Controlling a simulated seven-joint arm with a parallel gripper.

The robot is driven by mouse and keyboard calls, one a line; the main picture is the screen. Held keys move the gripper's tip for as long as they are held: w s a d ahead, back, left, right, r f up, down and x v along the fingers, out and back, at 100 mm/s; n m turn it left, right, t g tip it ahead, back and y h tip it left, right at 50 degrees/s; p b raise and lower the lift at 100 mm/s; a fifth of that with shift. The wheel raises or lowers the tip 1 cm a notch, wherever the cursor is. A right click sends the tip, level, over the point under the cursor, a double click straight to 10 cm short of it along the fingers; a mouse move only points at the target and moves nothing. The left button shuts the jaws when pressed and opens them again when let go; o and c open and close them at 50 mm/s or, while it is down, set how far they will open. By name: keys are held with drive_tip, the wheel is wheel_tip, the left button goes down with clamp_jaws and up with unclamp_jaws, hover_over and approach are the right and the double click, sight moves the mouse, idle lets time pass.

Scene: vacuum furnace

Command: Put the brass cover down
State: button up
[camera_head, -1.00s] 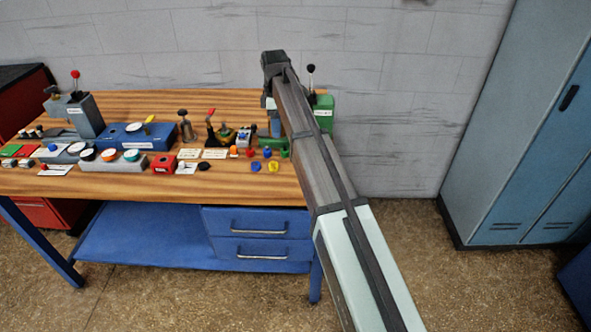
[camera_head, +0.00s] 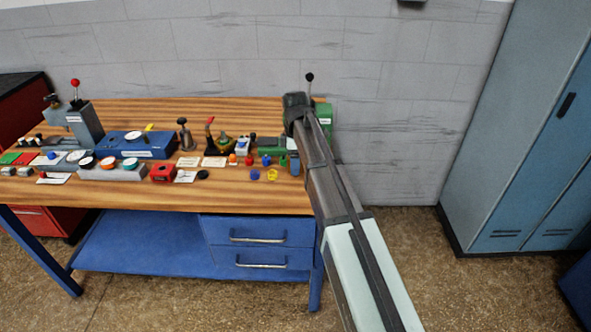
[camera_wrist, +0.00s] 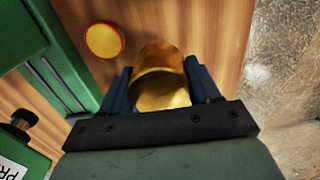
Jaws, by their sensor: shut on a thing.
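The brass cover (camera_wrist: 160,62) is a gold-coloured, hollow cup shape in the wrist view. Its open end faces the camera. The two dark blue fingers of my gripper (camera_wrist: 157,74) are shut on it, one on each side. Below it in that view is the wooden bench top (camera_wrist: 222,25); I cannot tell whether the cover touches it. In the head view, a blue finger of my gripper (camera_head: 294,163) shows near the bench's right end, and the cover is hidden there.
A green device (camera_head: 324,117) with a black-knobbed lever stands at the bench's right end. Blue (camera_head: 255,175) and yellow (camera_head: 272,175) pieces lie left of my gripper. The bench edge is close on the right.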

sight(296, 178)
drive_tip(key=shift+f, duration=1.7)
drive_tip(key=shift+f, duration=0.1)
drive_tip(key=o, duration=1.2)
wheel_tip(296, 178, up, 12)
drive_tip(key=shift+r, duration=0.15)
